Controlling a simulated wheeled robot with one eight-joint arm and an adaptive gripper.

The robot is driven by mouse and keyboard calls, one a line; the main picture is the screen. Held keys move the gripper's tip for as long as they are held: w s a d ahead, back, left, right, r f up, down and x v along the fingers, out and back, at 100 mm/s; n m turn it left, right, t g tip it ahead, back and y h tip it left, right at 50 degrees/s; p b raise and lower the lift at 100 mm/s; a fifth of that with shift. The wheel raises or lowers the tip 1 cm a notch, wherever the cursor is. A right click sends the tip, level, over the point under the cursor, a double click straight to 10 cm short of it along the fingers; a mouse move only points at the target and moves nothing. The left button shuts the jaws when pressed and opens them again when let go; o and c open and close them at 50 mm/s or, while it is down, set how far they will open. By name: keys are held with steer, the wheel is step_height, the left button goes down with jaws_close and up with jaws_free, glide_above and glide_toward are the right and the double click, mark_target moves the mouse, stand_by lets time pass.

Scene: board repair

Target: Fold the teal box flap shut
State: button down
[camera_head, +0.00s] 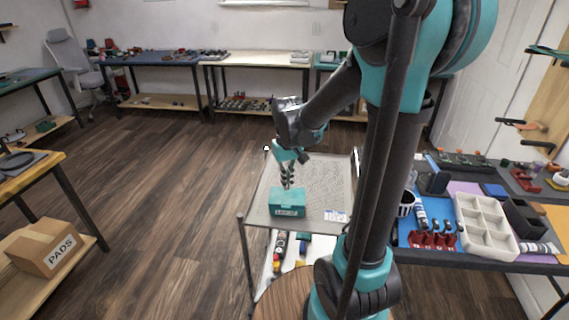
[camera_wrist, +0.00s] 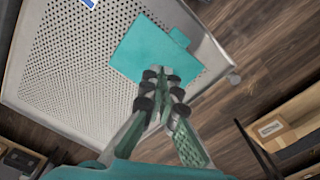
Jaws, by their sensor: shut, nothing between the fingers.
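The teal box (camera_head: 287,209) stands on the perforated metal top of a cart, near its front edge, with a white label on its front. In the wrist view the teal flap (camera_wrist: 150,52) shows as a flat panel with a small tab (camera_wrist: 180,37) at one edge. It looks flat over the box, but I cannot tell whether it is fully closed. My gripper (camera_head: 287,186) points down just above the box. In the wrist view the fingertips (camera_wrist: 163,74) are together and overlap the flap's near edge. Nothing is between them. Whether they touch the flap is unclear.
The cart top (camera_head: 325,180) is mostly bare behind the box, with a small white and blue card (camera_head: 335,215) at the front right. A workbench with a white compartment tray (camera_head: 485,225) stands to the right. A cardboard box (camera_head: 45,247) sits on a shelf at left.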

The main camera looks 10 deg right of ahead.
mark_target(287, 197)
step_height(287, 197, up, 6)
steer(key=shift+r, duration=0.15)
stand_by(0.6)
steer(key=s+d+f+m+t, duration=0.1)
steer(key=s+d+f+t, duration=0.1)
steer(key=s+f, duration=0.3)
steer(key=s+d+f+m+t, duration=0.1)
steer(key=s+d+f+t, duration=0.1)
steer(key=s+d+f, duration=0.2)
steer(key=s+f, duration=0.2)
steer(key=s, duration=0.1)
steer(key=shift+d, duration=0.3)
steer(key=shift+s+r, duration=0.1)
